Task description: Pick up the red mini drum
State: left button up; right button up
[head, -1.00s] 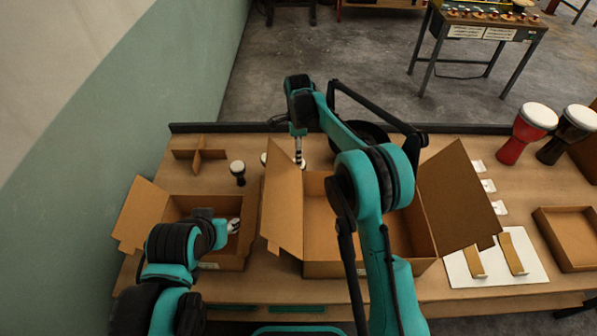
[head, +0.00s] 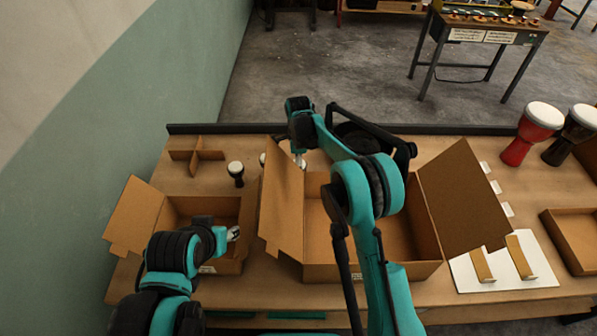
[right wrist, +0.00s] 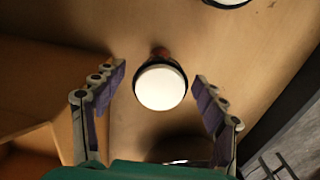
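In the right wrist view, a mini drum (right wrist: 160,87) stands with its white head toward the camera. It has a dark rim and a small reddish-brown part showing behind it; its body colour is hard to tell. My right gripper (right wrist: 160,100) is open, with one finger on each side of the drum and visible gaps between. In the head view, my right gripper (head: 299,161) is low behind the large box, partly hidden by its flap, and the drum there is not clear. My left gripper (head: 233,234) is over the small box at left; its finger opening is too small to judge.
A dark mini drum (head: 236,173) stands left of the large open box (head: 320,271). Another white drum head (head: 263,159) shows beside the box's raised flap. A cardboard divider (head: 197,156) lies at back left. Large red (head: 531,133) and black (head: 572,135) drums stand at right.

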jog(key=c, duration=1.1)
jog(key=shift+r, duration=0.1)
jog(key=shift+c, duration=0.2)
